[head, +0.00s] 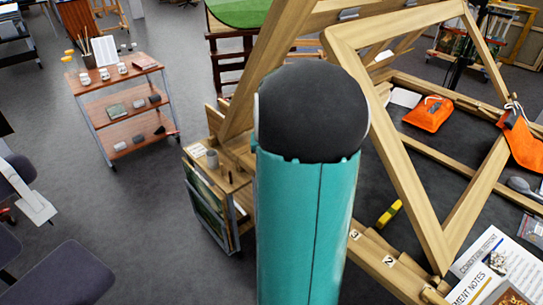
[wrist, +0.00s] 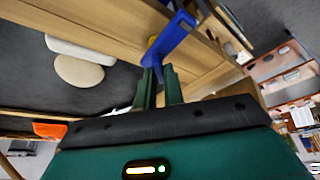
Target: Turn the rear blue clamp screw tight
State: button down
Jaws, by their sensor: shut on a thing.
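In the wrist view a blue clamp (wrist: 178,38) sits against a wooden beam (wrist: 110,38), with a small yellow part (wrist: 152,52) beside its blue arm. My gripper (wrist: 159,72) has its two green fingers close together at the clamp's lower end, shut on its screw. The fingertips and the clamp's edge hide the screw itself, so its turn cannot be read. In the head view my teal arm covers the middle, and neither the gripper nor this clamp shows.
The head view shows a slanted wooden frame (head: 343,48), an orange pouch (head: 427,113), a yellow item (head: 390,213) and printed papers (head: 490,265) at right. A small wooden cart (head: 232,178) stands left of my arm. A shelf trolley (head: 122,103) stands farther left, with open floor between.

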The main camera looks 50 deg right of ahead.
jog(key=m, duration=0.1)
jog(key=m+g, duration=0.1)
jog(key=m, duration=0.2)
jog(key=shift+w+a+g+h, duration=0.1)
jog(key=shift+w+g+h, duration=0.15)
jog(key=shift+g+h, duration=0.05)
jog(key=m+g, duration=0.1)
jog(key=m, duration=0.3)
jog(key=shift+g, duration=0.3)
jog(key=shift+m, duration=0.4)
jog(key=c, duration=1.5)
grip_release()
jog(key=shift+r, duration=0.1)
jog(key=v, duration=1.3)
jog(key=shift+r, duration=0.25)
jog(key=shift+a, duration=0.1)
